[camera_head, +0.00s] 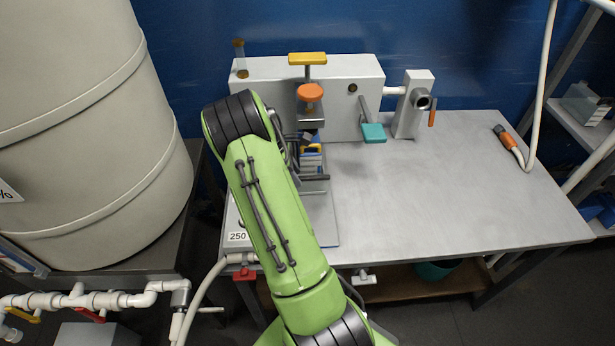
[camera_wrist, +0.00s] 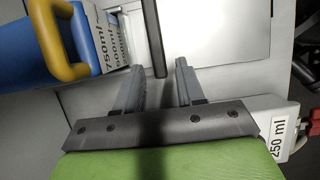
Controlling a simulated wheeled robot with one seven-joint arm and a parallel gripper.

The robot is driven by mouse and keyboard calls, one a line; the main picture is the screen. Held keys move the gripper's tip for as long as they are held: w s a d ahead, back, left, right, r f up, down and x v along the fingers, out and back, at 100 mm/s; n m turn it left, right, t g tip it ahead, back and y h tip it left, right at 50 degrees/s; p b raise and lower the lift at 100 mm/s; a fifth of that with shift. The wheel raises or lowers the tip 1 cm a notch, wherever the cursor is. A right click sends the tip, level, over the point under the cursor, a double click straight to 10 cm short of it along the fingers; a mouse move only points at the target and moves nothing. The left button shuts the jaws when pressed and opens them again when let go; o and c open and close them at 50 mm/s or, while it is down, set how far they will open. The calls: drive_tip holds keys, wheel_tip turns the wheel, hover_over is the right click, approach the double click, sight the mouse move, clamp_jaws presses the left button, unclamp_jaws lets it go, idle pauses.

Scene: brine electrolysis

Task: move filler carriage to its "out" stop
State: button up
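I cannot tell for sure which part is the filler carriage. The likely part is the pale plate (camera_wrist: 222,28) under the filler head, with a dark rod (camera_wrist: 153,35) above it. My gripper (camera_wrist: 158,66) is open, with the rod's near end between its fingertips and a gap on each side. A blue jug (camera_wrist: 28,52) with a yellow handle and a millilitre scale stands left of the rod. In the head view, my arm covers the gripper and part of this area; the jug (camera_head: 311,163) shows beneath the orange knob (camera_head: 310,93).
The grey filler housing (camera_head: 335,85) stands at the back, with a teal lever (camera_head: 373,132) on its right. A "250 ml" label (camera_wrist: 284,138) lies near my gripper. The table's right half (camera_head: 450,190) is clear except for an orange-ended hose (camera_head: 506,137).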

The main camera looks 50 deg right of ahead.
sight(311, 177)
drive_tip(key=s+d, duration=0.1)
drive_tip(key=s+d+b, duration=0.1)
drive_tip(key=s, duration=0.1)
drive_tip(key=shift+s+d+f, duration=0.25)
drive_tip(key=shift+d+f, duration=0.15)
drive_tip(key=shift+f, duration=0.2)
drive_tip(key=shift+c, duration=0.3)
clamp_jaws()
